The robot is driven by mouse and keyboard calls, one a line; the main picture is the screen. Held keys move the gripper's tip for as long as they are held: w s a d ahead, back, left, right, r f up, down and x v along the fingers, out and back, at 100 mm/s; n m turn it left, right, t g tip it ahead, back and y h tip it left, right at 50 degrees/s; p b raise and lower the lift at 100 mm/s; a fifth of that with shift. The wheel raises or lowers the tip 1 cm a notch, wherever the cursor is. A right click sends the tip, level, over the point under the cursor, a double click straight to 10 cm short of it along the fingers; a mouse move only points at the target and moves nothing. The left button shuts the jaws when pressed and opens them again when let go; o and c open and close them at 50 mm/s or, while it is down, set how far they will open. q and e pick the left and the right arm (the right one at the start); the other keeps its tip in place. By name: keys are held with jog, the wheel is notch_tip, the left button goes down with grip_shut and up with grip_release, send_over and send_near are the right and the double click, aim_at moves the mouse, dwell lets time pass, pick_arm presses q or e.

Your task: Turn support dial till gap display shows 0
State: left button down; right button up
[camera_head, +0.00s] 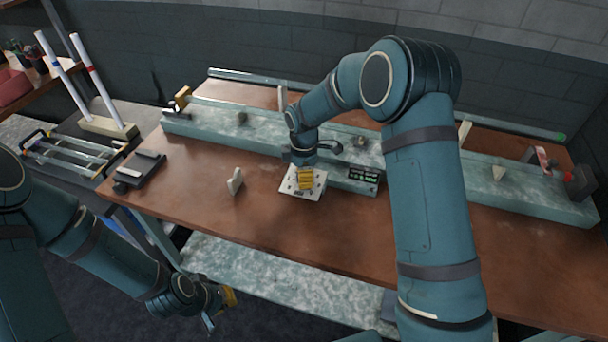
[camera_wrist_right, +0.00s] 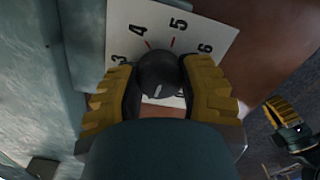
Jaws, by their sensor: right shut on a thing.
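The dial plate (camera_head: 290,190) is a white card on the front of the wooden bench. In the right wrist view the plate (camera_wrist_right: 128,38) shows printed numbers including 3, 4, 5 and 6 and red marks. The dark round dial knob (camera_wrist_right: 158,74) has a pale pointer line on its face. My right gripper (camera_head: 305,180) is shut on the knob, with yellow-padded fingers on both sides in the right wrist view (camera_wrist_right: 158,95). The gap display (camera_head: 363,175) is a black box with green characters, too small to read. My left gripper (camera_head: 220,305) hangs low, open and empty, before the bench.
A long pale green bed (camera_head: 440,168) carries several supports and tubing behind the dial. A small cream wedge (camera_head: 235,181) stands left of the plate. A dark device (camera_head: 140,170) lies at the bench's left end. The bench front right of the plate is bare.

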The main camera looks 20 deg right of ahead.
jog(key=m, duration=0.4)
jog(key=shift+m, duration=0.3)
jog(key=m, duration=0.3)
jog(key=shift+m, duration=0.4)
jog(key=m, duration=0.8)
jog(key=m+p, duration=0.1)
jog(key=m, duration=0.2)
jog(key=shift+m+t, duration=0.3)
jog(key=shift+m, duration=0.1)
jog(key=m+p, duration=0.1)
jog(key=m, duration=0.2)
jog(key=shift+m, duration=0.3)
jog(key=m+p, duration=0.1)
jog(key=m, duration=0.3)
jog(key=shift+s, duration=0.1)
jog(key=shift+d+m+p, duration=0.1)
jog(key=shift+m+p, duration=0.65)
jog(key=shift+m, duration=0.75)
jog(key=shift+f, duration=0.1)
